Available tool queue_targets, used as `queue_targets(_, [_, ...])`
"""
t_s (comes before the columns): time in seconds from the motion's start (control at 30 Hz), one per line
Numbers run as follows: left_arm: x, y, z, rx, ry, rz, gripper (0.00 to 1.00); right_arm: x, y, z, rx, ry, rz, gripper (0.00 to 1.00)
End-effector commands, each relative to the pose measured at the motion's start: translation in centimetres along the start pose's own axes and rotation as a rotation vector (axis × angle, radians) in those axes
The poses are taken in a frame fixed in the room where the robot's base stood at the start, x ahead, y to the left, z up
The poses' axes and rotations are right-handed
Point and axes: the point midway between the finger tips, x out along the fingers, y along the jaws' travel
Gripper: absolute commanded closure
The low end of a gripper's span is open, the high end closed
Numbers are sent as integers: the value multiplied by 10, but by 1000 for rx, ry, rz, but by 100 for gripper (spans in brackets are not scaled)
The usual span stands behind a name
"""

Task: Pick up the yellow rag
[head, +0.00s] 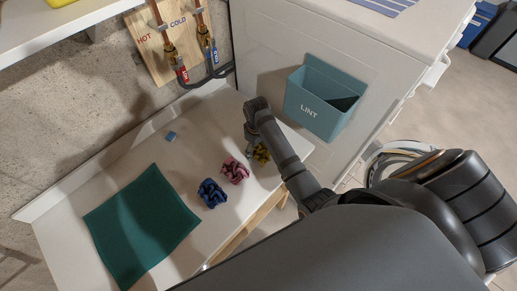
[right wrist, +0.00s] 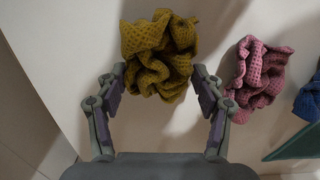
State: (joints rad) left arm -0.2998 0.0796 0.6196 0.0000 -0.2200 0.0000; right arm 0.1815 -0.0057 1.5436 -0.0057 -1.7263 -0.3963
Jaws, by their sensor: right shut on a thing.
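The crumpled yellow rag (head: 262,156) is at the right end of the white bench top (head: 95,190), just left of the washer's side. In the right wrist view the yellow rag (right wrist: 158,55) fills the space between the fingertips. My right gripper (right wrist: 158,78) is shut on it, with a finger against each side. In the head view the right gripper (head: 253,140) partly hides the rag. I cannot tell whether the rag still touches the bench. My left gripper is not in view.
A pink rag (head: 235,171) and a blue rag (head: 212,193) lie left of the yellow one. A green mat (head: 140,225) and a small blue piece (head: 171,136) lie further left. A teal lint bin (head: 310,104) hangs on the washer (head: 275,45). Hoses run behind.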

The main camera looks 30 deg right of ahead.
Motion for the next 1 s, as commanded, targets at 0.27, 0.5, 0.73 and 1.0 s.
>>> queue_targets(0.27, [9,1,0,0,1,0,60,-46,-2,18,0,5,4,53])
queue_targets(0.5, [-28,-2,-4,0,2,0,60,-108,-11,82,-2,-6,4,53])
queue_targets(0.73, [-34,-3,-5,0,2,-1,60,-122,-17,126,-2,-1,5,53])
queue_targets(1.0, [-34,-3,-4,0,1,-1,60,-126,-21,139,0,1,0,53])
